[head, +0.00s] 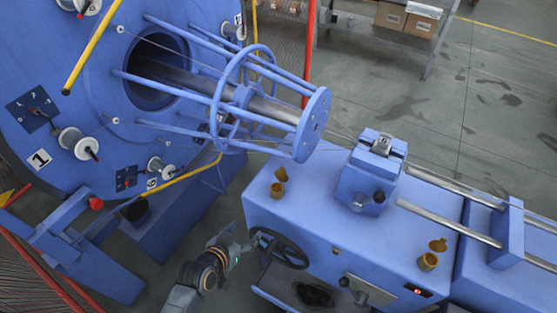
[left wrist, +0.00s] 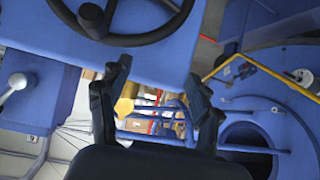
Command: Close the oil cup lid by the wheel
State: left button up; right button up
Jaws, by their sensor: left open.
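Two brass-coloured oil cups stand on the blue machine top in the head view. One cup (head: 278,189) is near the left edge, behind the handwheel, with its lid (head: 281,174) standing open. The other cup (head: 428,263) is at the front right, with its lid (head: 438,245) also raised. The dark handwheel (head: 280,249) is on the machine's front side; its rim also shows at the top of the left wrist view (left wrist: 132,38). My left gripper (head: 238,242) is open and empty, just left of the handwheel and below the nearer cup. My right gripper is out of view.
A blue clamp block (head: 368,180) and steel rods (head: 450,222) occupy the machine top's right side. The large blue strander drum (head: 80,110) and its tubular cage (head: 265,105) stand at the left, the cage reaching toward the cup. A red button (head: 417,291) is at the front.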

pick_arm(q)
jog(key=t+h+p, duration=0.1)
send_near(282, 170)
jog(key=s+a+f, duration=0.2)
jog(key=s+a, duration=0.3)
notch_tip(282, 170, up, 3)
jog(key=d+m+h, duration=0.1)
jog(key=d, duration=0.1)
jog(key=shift+t, duration=0.3)
jog(key=p+x, duration=0.1)
jog(key=x, duration=1.1)
jog(key=shift+w+r+p, duration=0.15)
jog(key=shift+w+p, duration=0.2)
jog(key=shift+w, duration=0.1)
jog(key=shift+w+d+f, duration=0.2)
jog(key=shift+w, duration=0.15)
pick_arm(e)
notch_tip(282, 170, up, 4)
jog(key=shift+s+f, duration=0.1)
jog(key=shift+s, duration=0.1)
